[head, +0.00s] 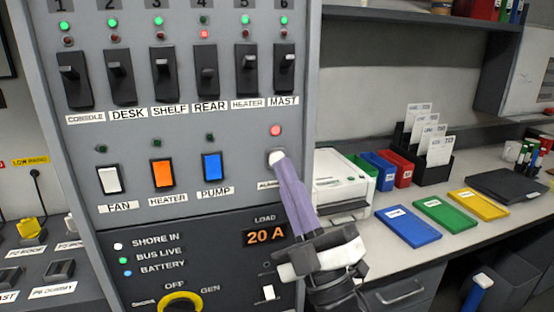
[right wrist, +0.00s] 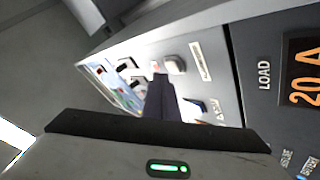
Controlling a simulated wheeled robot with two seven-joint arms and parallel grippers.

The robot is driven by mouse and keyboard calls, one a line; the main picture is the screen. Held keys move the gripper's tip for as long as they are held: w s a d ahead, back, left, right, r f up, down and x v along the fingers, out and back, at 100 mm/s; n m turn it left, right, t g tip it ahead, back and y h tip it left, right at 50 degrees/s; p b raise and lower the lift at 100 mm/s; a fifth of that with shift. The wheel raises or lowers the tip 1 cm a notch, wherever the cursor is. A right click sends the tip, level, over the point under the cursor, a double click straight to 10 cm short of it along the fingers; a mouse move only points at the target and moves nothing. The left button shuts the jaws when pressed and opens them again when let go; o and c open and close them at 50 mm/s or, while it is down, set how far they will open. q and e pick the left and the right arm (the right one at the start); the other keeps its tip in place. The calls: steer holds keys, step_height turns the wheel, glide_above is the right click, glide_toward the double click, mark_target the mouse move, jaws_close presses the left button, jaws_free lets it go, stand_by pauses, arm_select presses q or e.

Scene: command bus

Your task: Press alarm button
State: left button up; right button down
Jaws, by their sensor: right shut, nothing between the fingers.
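The alarm button (head: 276,157) is a pale button on the grey panel, at the right end of the lower switch row. A lit red lamp (head: 275,131) is above it, and its label below is partly hidden. In the right wrist view the button (right wrist: 176,64) shows beside the fingers. My right gripper (head: 283,164) is shut and empty, its purple fingers angled up with the tips at the button's lower right edge. The fingers look dark in the right wrist view (right wrist: 159,80). I cannot tell whether they touch the button. My left gripper is not in view.
Left of the button are the blue pump switch (head: 211,167), orange heater switch (head: 162,173) and white fan switch (head: 110,180). Large toggle switches (head: 158,75) line the row above. The load display (head: 265,236) reads 20 A. A printer (head: 341,182) stands on the right counter.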

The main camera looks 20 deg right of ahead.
steer(key=shift+w, duration=0.2)
stand_by(0.7)
steer(key=shift+w, duration=0.25)
steer(key=shift+w, duration=0.35)
stand_by(0.7)
steer(key=shift+s, duration=0.8)
steer(key=shift+s+d+p, duration=0.1)
steer(key=shift+s+p, duration=0.65)
steer(key=shift+s, duration=1.75)
